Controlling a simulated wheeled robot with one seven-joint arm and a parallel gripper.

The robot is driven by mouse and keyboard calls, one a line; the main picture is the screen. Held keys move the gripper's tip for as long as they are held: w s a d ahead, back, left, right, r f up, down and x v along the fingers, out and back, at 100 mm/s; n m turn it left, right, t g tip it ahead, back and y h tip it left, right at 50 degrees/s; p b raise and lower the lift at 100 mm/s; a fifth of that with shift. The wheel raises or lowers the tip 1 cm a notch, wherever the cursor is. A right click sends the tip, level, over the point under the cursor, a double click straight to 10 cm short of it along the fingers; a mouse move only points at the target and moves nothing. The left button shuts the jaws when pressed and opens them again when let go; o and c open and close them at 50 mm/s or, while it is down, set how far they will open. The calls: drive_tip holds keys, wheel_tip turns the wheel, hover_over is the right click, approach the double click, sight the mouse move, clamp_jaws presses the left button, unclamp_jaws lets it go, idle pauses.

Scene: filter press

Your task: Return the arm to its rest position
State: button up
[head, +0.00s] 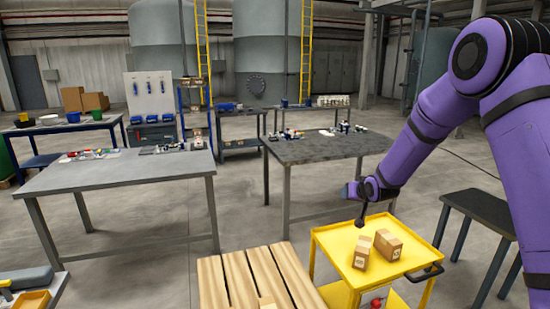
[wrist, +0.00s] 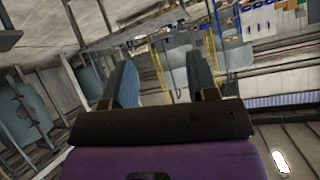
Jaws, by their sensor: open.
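My purple arm reaches in from the right in the head view. My gripper (head: 360,205) is above the back left edge of the yellow cart, apart from the boxes on it. In the wrist view my gripper (wrist: 165,88) shows two blue-grey fingers spread apart with nothing between them. The wrist view is tilted and shows the hall beyond the fingers.
A yellow cart (head: 330,246) carries two cardboard boxes (head: 362,252) (head: 388,244). A wooden pallet (head: 213,285) lies left of it. A dark bench (head: 482,212) stands at right. Grey tables (head: 120,177) (head: 330,150) stand behind, with open floor between them.

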drive_tip(key=s+d+r+g+h, duration=0.2)
drive_tip(key=s+d+r, duration=0.1)
drive_tip(key=s+r, duration=1.7)
drive_tip(key=s+r+g, duration=0.1)
drive_tip(key=s, duration=1.4)
drive_tip(key=s+r+g, duration=0.2)
drive_tip(key=s, duration=1.3)
drive_tip(key=shift+s+d+r+g, duration=0.25)
drive_tip(key=shift+d+r+g, duration=0.05)
drive_tip(key=shift+d, duration=0.15)
